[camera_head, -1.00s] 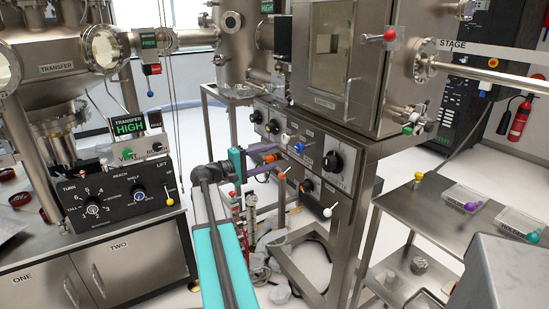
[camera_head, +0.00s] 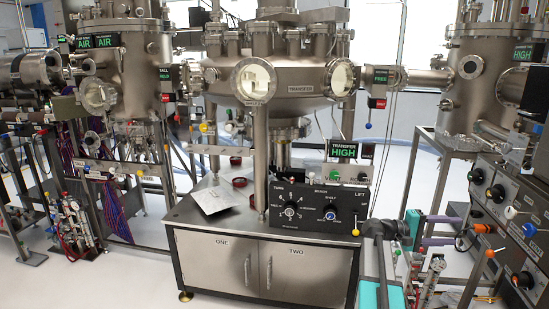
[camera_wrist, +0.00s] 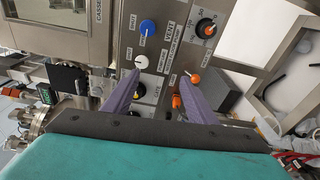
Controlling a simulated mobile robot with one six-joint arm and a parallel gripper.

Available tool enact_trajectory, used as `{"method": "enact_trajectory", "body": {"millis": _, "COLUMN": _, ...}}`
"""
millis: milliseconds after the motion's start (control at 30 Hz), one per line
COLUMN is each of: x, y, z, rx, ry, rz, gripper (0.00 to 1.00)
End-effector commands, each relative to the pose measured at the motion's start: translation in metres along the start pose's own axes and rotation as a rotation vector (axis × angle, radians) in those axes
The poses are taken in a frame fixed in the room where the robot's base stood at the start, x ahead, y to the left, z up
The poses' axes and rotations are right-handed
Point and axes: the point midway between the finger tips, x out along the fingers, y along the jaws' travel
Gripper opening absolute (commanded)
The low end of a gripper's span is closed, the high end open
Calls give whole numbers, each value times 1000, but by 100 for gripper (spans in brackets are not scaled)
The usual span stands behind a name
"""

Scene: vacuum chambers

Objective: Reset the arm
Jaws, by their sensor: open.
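My arm reaches up from the bottom right of the head view, with teal and white links. My gripper (camera_head: 458,231) has two purple fingers spread apart with nothing between them. It is in front of the knobbed control panel at the right. In the wrist view my gripper (camera_wrist: 158,76) points at that panel, one finger on each side of a gap. A white knob (camera_wrist: 141,62) shows near the left fingertip and an orange knob (camera_wrist: 193,78) near the right one. I cannot tell whether either finger touches the panel.
The transfer chamber (camera_head: 297,82) stands above a steel cabinet (camera_head: 212,267) with a black LIFT control box (camera_head: 304,212) on top, left of my arm. A dark frame with pipes and cables stands at far left.

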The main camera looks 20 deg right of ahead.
Motion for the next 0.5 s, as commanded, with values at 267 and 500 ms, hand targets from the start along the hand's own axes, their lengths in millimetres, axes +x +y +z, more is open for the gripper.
{"method": "enact_trajectory", "body": {"millis": 267, "x": -94, "y": -98, "z": -34, "rx": -121, "ry": 139, "rz": -57, "gripper": 52}}
{"method": "enact_trajectory", "body": {"millis": 500, "x": -167, "y": -192, "z": -34, "rx": -219, "ry": 236, "rz": -163, "gripper": 52}}
